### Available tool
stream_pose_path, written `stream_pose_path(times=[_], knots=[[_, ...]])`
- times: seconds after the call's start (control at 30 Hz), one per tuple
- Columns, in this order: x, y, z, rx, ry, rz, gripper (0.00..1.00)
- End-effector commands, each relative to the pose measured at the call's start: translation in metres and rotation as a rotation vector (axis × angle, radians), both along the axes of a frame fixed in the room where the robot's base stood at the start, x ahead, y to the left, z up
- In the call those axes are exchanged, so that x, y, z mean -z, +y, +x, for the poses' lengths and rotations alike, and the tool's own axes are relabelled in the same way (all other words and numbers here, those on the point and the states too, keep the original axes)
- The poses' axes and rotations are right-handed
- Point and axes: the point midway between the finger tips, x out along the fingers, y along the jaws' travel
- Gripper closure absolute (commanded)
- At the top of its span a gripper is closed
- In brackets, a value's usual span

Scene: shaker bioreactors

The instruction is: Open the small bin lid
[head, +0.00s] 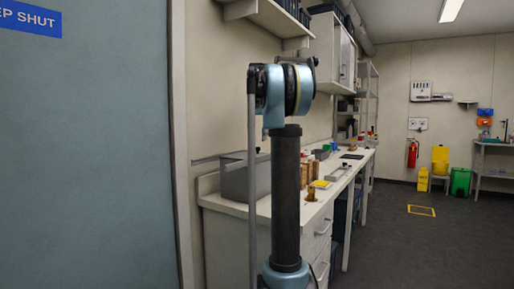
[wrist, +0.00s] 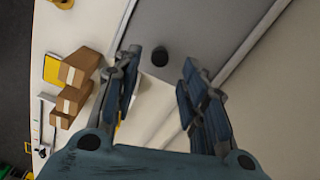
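A grey lid-like panel (wrist: 190,28) with a short black knob (wrist: 160,57) lies ahead of my gripper in the wrist view. It appears to belong to the grey box (head: 235,180) on the near end of the counter in the head view, partly hidden by my arm. My gripper (wrist: 160,78) is open and empty, its blue-grey fingers apart. The knob shows between and just beyond the fingertips. I cannot tell the exact distance, but no touch is visible. The panel looks flat and closed. My gripper cannot be made out in the head view.
Brown boxes (wrist: 78,68) and a yellow item (wrist: 52,69) lie on the white counter left of the panel. A wall runs behind the counter. Far right stand a yellow bin (head: 440,158) and a green bin (head: 460,182). The floor right of the counter (head: 400,245) is mostly clear.

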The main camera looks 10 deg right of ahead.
Motion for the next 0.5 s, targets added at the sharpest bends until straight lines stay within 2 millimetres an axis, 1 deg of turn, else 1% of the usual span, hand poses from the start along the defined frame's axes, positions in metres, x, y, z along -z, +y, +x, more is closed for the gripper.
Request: stream_pose_path(times=[0.03,0.2,0.33,0.5], knots=[[0.008,0.000,0.000,0.000,0.000,0.000,0.61],[0.029,0.000,0.000,0.000,0.000,0.000,0.61],[0.039,0.000,0.000,0.000,0.000,0.000,0.61],[0.043,0.000,0.000,0.000,0.000,0.000,0.61]])
